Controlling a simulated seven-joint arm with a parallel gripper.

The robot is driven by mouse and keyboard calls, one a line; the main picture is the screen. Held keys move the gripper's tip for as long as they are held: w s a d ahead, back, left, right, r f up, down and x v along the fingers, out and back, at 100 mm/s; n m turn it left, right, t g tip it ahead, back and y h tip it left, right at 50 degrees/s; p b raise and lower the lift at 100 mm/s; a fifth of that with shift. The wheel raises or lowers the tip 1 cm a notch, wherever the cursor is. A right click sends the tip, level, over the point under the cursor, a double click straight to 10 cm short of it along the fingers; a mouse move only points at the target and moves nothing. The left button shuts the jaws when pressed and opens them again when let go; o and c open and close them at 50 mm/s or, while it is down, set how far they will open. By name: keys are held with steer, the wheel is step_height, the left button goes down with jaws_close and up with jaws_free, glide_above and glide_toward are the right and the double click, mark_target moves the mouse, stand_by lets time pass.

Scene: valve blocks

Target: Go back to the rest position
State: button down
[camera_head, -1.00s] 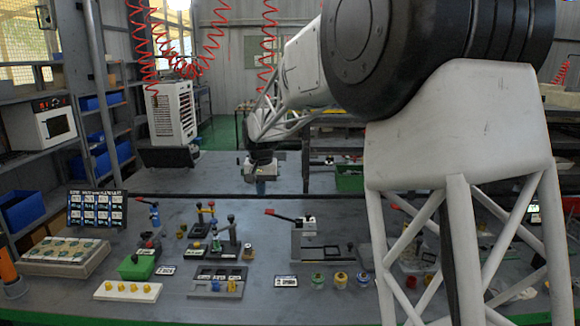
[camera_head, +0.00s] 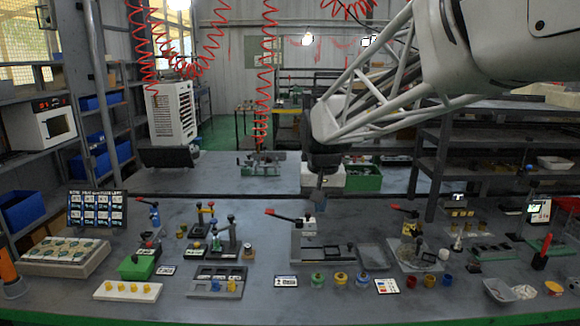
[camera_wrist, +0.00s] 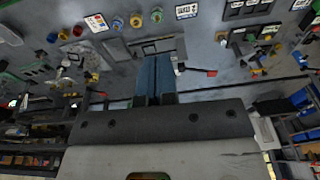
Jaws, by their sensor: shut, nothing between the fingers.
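My gripper (camera_head: 318,196) hangs from the arm near the middle of the head view, pointing down over the bench, above and behind a grey fixture with a red lever (camera_head: 308,228). In the wrist view its blue fingers (camera_wrist: 154,78) are together, with nothing seen between them. The fingers look apart from everything on the bench. The wrist view shows the bench upside down, with the same fixture (camera_wrist: 160,44) beyond the fingertips.
Below on the bench (camera_head: 240,305) are a green bin (camera_head: 136,267), a white tray with yellow pieces (camera_head: 127,291), several coloured caps (camera_head: 340,278) and a lever station (camera_head: 410,245) at right. A label board (camera_head: 97,211) stands at left. Shelves (camera_head: 500,140) stand behind right.

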steer(key=s+d+f, duration=0.2)
steer(key=s+d, duration=0.2)
steer(key=s, duration=0.6)
steer(key=s+d+f, duration=0.3)
steer(key=s, duration=0.7)
steer(key=s+d+f+t, duration=0.1)
steer(key=s+d, duration=0.3)
steer(key=s, duration=0.7)
steer(key=shift+d+f, duration=0.3)
steer(key=shift+f, duration=0.55)
